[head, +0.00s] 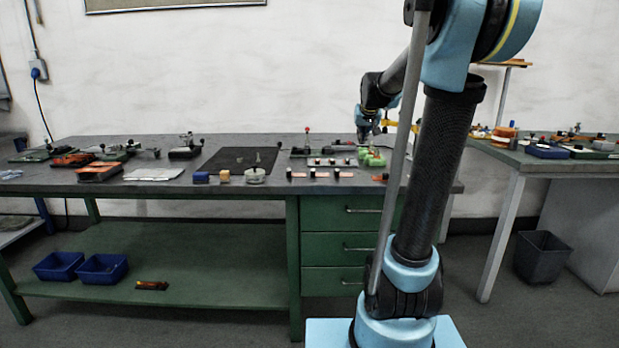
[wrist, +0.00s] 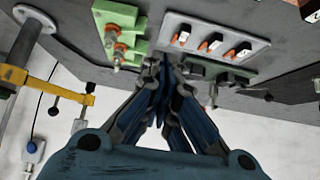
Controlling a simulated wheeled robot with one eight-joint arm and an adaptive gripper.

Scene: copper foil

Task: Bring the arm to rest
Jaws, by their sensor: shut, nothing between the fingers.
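My gripper (wrist: 162,70) shows in the wrist view with its fingers together and nothing between them. In the head view my arm reaches up and over the workbench (head: 240,256), and the gripper end (head: 366,130) is above the bench's right part, partly hidden by the arm. In the wrist view the fingertips are just beside a green fixture (wrist: 118,30) and a grey plate with several switches (wrist: 215,42). I cannot tell how far above the bench top they are.
A yellow clamp (wrist: 60,92) is left of my gripper in the wrist view. Blue bins (head: 103,268) sit on the lower shelf. A second table (head: 520,157) and a dark waste bin (head: 542,257) are at right.

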